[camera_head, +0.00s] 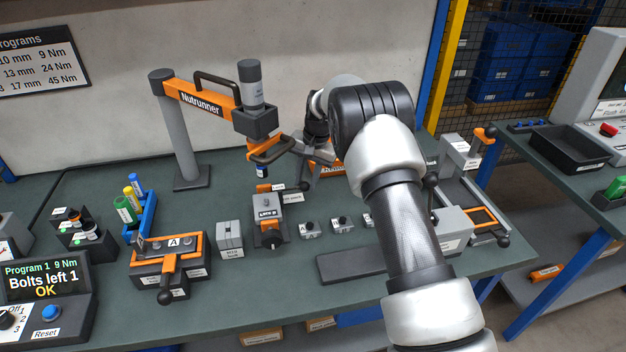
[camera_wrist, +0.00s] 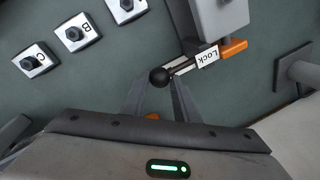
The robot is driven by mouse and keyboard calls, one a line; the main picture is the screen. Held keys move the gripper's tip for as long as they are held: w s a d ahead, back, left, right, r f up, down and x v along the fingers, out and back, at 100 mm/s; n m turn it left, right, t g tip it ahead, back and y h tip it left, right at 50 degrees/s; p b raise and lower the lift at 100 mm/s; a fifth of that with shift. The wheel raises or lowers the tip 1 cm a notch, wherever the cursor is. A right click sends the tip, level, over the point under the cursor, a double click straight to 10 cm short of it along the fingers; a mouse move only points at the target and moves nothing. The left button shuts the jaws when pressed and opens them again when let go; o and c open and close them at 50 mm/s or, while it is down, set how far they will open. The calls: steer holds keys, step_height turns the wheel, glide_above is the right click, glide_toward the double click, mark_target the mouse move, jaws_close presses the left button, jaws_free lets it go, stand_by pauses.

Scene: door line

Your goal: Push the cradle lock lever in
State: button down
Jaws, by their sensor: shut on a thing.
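The cradle (camera_head: 270,230) is an orange and grey block on the bench, with a grey part on top. Its Lock label (camera_wrist: 208,57) faces the wrist camera, and the same label shows small at the cradle's back in the head view. The lock lever is a pale rod (camera_wrist: 182,68) ending in a black ball knob (camera_wrist: 160,77), sticking out from the cradle's side. My gripper (camera_wrist: 159,82) has its fingertips on both sides of the knob, shut on it. In the head view my gripper is behind the cradle, partly hidden by my arm.
The nutrunner (camera_head: 254,100) hangs above and behind the cradle. Small lettered plates B (camera_wrist: 75,34) and C (camera_wrist: 35,60) stand beside it. Fixture A (camera_head: 172,265) and a grey block (camera_head: 230,238) are to its left. A flat dark plate (camera_head: 350,265) lies in front.

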steer(key=c, duration=1.4)
jaws_free()
steer(key=shift+s+a+f, duration=0.2)
steer(key=shift+s+a, duration=0.15)
steer(key=shift+s, duration=0.05)
steer(key=shift+c, duration=0.2)
steer(key=shift+w+d+r, duration=0.1)
steer(key=shift+d+r, duration=0.05)
steer(key=shift+r, duration=0.35)
step_height(320, 180, up, 16)
steer(key=s+d, duration=0.1)
steer(key=d, duration=0.2)
steer(key=shift+r+p, duration=0.15)
steer(key=shift+p, duration=0.3)
steer(key=shift+s, duration=0.1)
